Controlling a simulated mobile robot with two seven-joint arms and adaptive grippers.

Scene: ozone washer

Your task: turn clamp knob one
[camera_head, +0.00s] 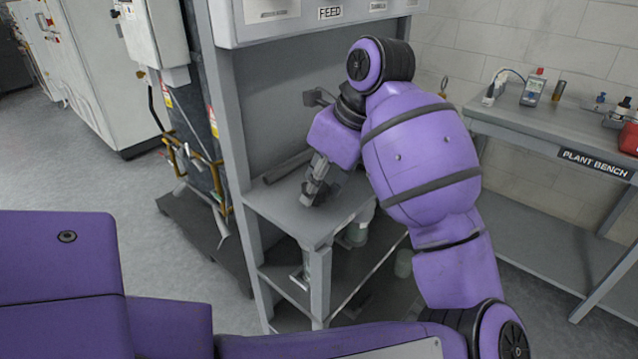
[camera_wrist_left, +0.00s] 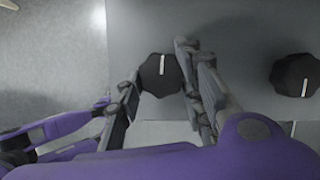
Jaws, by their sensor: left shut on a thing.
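A black faceted clamp knob (camera_wrist_left: 158,92) with a short, nearly upright white mark sits on a grey panel in the left wrist view. My left gripper (camera_wrist_left: 160,100) has one finger on each side of it and is shut on it. A second, similar black knob (camera_wrist_left: 284,76) with an upright white mark is to its right. No label shows which number either knob has. In the head view my left gripper (camera_head: 316,190) is low over the grey metal shelf (camera_head: 290,215); the knobs are not seen there. My right gripper is not in view.
The shelf's uprights and the FEED housing (camera_head: 300,32) frame the space around my left arm. A dark unit with yellow piping (camera_head: 185,150) stands to the left. The plant bench (camera_head: 540,125) with small instruments stands to the right. Open floor lies at the left.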

